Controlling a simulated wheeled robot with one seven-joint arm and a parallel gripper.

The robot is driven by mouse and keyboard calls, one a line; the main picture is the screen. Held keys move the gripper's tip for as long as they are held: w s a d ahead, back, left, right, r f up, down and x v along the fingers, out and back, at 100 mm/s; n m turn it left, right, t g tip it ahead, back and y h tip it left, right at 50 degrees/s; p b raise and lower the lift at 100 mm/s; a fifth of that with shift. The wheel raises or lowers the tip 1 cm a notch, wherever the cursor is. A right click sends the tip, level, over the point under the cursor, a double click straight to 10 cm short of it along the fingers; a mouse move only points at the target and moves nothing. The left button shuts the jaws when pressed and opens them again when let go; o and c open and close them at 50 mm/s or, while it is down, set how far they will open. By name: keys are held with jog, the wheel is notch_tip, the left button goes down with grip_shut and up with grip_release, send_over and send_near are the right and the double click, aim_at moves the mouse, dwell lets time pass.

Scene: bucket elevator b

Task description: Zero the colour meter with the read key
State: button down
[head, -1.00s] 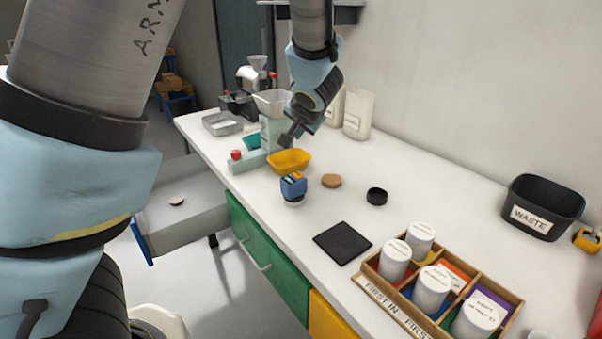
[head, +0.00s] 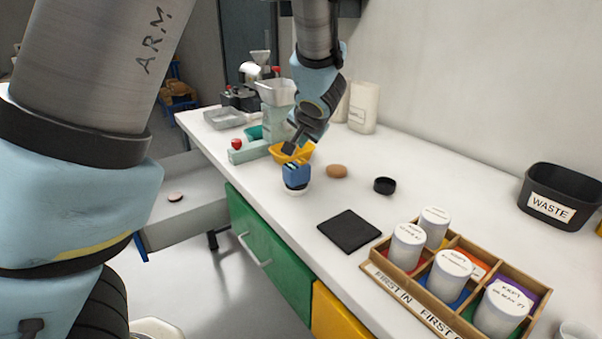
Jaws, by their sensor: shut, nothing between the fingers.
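The colour meter is most likely the small blue device (head: 296,176) with a dark and yellow top, upright on a white round base on the white bench. The read key is too small to make out. My gripper (head: 289,150) is shut and empty, pointing down and left just above and behind the blue device. A small gap seems to show between them, but I cannot tell whether they touch. The yellow tray (head: 305,152) is partly hidden behind my gripper.
A tan disc (head: 337,171), a black cap (head: 385,186) and a black mat (head: 349,231) lie to the right. A wooden rack (head: 405,283) holds several white jars at the front. A black waste bin (head: 559,196) stands far right.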

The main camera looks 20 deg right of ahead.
aim_at(301, 162)
jog(key=shift+f+b, duration=0.35)
jog(key=shift+f, duration=0.6)
dwell(1.3)
jog(key=shift+f, duration=0.4)
jog(key=shift+f, duration=0.45)
dwell(0.5)
jog(key=shift+r, duration=0.2)
jog(key=shift+r+p, duration=0.7)
jog(key=shift+p, duration=0.25)
notch_tip(301, 162, up, 5)
jog(key=p, duration=0.6)
